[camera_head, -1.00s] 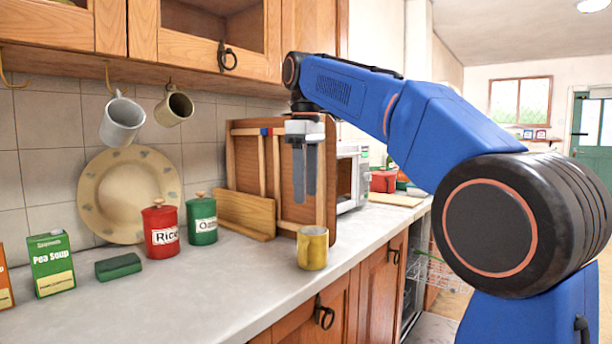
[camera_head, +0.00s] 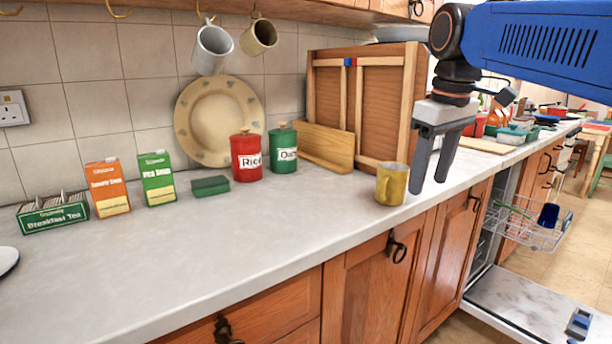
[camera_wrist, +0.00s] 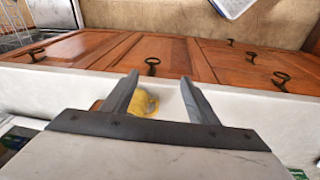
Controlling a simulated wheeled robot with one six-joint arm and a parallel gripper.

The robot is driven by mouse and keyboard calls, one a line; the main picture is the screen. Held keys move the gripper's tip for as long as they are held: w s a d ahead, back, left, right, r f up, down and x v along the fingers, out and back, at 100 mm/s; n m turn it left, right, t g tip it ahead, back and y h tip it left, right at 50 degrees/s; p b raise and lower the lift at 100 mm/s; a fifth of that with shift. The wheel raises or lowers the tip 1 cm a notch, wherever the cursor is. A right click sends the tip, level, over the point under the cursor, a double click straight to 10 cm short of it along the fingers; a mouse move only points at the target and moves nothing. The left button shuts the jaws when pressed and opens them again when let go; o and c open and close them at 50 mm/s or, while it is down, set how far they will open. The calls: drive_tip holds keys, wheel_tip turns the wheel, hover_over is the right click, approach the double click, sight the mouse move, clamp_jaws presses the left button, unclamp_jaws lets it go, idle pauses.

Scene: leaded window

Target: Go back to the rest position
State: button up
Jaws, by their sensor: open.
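My gripper (camera_head: 430,182) hangs from the blue arm with its fingers pointing down, apart and empty. In the head view it is just right of the yellow mug (camera_head: 392,184), near the counter's front edge. The mug stands upright on the counter. In the wrist view my gripper (camera_wrist: 163,98) has its fingers spread, and the yellow mug (camera_wrist: 145,103) shows between and beyond them, partly hidden by the left finger. No contact between fingers and mug can be made out.
The counter (camera_head: 200,260) holds a red tin (camera_head: 246,158), a green tin (camera_head: 283,152), soup boxes (camera_head: 158,180) and a wooden panel (camera_head: 385,110). Mugs hang from hooks above. An open dishwasher (camera_head: 530,300) is at the right. The front left of the counter is clear.

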drive_tip(key=s+d+f+m+t, duration=0.1)
drive_tip(key=s+f+m, duration=0.1)
drive_tip(key=s+f, duration=0.4)
drive_tip(key=s+d+f+m+t, duration=0.1)
drive_tip(key=s+f, duration=0.5)
drive_tip(key=f, duration=0.6)
drive_tip(key=s+d+f+m, duration=0.2)
drive_tip(key=s+f, duration=0.4)
drive_tip(key=f, duration=0.3)
drive_tip(key=shift+s+d+f+m+t, duration=0.15)
drive_tip(key=shift+d+f+m+t, duration=0.2)
drive_tip(key=shift+m, duration=0.35)
